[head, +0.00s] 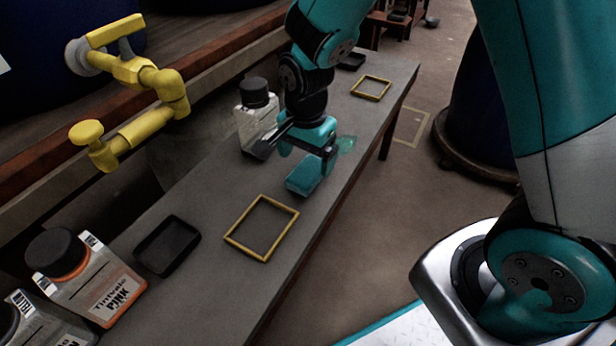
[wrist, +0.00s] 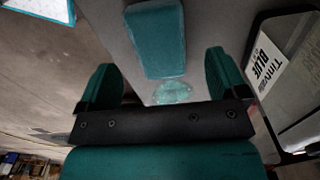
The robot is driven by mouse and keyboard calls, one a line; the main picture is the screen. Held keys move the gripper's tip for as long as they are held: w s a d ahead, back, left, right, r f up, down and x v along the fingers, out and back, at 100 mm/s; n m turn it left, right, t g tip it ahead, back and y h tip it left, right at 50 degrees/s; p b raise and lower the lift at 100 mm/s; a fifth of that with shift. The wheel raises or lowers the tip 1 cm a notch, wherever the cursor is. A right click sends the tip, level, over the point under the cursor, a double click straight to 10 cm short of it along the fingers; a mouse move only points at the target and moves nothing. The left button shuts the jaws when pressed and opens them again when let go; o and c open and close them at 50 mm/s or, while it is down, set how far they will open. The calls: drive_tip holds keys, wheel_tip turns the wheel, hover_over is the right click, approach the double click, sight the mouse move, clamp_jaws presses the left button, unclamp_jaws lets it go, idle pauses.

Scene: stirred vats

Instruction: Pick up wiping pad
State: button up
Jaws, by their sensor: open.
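The wiping pad is a teal rounded block (head: 304,178) lying flat on the narrow grey bench near its right edge. In the wrist view the pad (wrist: 157,40) lies ahead of my fingers, roughly between their lines. My gripper (head: 308,153) is open and empty, with its two teal fingers apart. It hangs just behind the pad in the head view and partly covers its far side. In the wrist view my gripper (wrist: 160,62) has one finger to each side. Its height above the pad is hard to judge.
A pale teal smear (head: 346,146) lies behind the pad. A dark-capped bottle (head: 255,115), labelled BLUE in the wrist view (wrist: 285,75), stands close left of my gripper. A yellow frame (head: 262,228), black tray (head: 168,246) and PINK bottle (head: 90,280) are nearer. A yellow tap (head: 130,70) overhangs left.

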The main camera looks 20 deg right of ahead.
sight(308, 170)
drive_tip(key=f+b, duration=0.1)
drive_tip(key=f, duration=0.1)
drive_tip(key=f+b, duration=0.1)
drive_tip(key=f, duration=0.2)
drive_tip(key=shift+d+b, duration=0.2)
drive_tip(key=shift+b, duration=0.1)
drive_tip(key=shift+r, duration=0.15)
drive_tip(key=c, duration=1)
drive_tip(key=shift+r, duration=0.1)
wheel_tip(308, 170, up, 20)
drive_tip(key=p, duration=0.8)
drive_tip(key=shift+p, duration=0.35)
